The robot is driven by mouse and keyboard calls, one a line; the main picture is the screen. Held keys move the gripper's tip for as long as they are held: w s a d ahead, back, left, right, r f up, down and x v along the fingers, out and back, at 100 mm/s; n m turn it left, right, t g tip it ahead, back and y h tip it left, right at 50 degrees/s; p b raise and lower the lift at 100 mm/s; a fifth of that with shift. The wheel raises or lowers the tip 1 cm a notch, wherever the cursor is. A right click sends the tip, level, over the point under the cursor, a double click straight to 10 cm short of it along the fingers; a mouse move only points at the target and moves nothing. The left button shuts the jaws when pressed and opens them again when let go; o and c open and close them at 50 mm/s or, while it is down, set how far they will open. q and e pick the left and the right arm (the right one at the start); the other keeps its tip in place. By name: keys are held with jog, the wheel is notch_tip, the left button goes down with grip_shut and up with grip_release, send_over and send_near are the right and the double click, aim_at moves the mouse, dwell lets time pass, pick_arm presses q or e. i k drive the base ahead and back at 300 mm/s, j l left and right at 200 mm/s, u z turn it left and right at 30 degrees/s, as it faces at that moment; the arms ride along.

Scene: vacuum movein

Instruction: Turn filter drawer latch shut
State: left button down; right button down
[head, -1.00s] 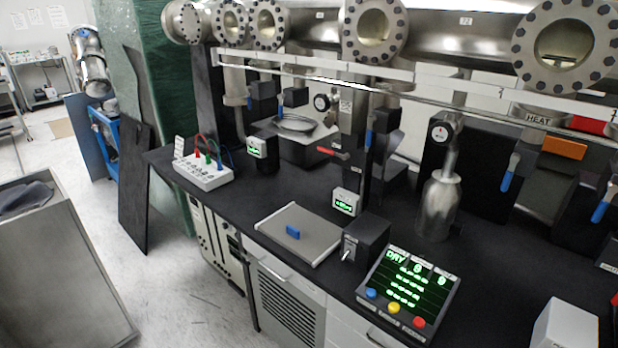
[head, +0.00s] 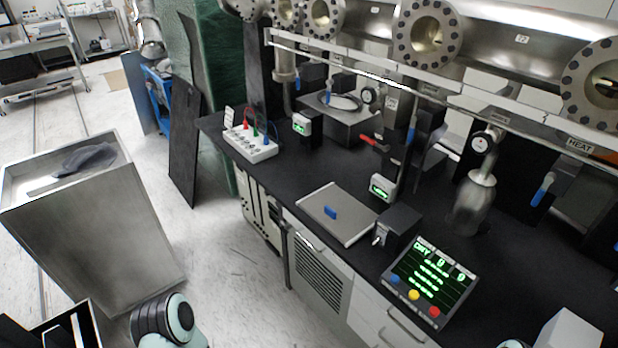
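No part is clearly readable as the filter drawer latch. A louvred grey front (head: 318,279) sits under the black bench and looks closed. To its left is a cream front (head: 262,212) with dark fittings, too small to read. On the bench above lies a flat grey panel (head: 352,222) with a blue handle (head: 330,212). A small dark box (head: 400,226) with a metal toggle (head: 379,238) stands beside it. Teal and black links of my arm show at the bottom left, and a small teal piece at the bottom edge. Neither gripper's fingers are in view.
A control panel (head: 432,283) with coloured buttons stands at the bench's front edge. A grey bin (head: 95,235) holding dark cloth stands at left. A dark upright board (head: 182,145) leans near the bench end. Pale floor (head: 225,270) between bin and bench is clear.

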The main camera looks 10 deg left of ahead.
aim_at(285, 230)
jog(key=i+j+u, duration=0.1)
jog(key=j, duration=0.25)
jog(key=i+j+u, duration=0.1)
jog(key=i+j, duration=0.2)
jog(key=i+j+u, duration=0.1)
jog(key=i+j, duration=0.2)
jog(key=i, duration=0.15)
jog(key=i+j, duration=0.3)
jog(key=i, duration=0.2)
jog(key=j+u, duration=0.05)
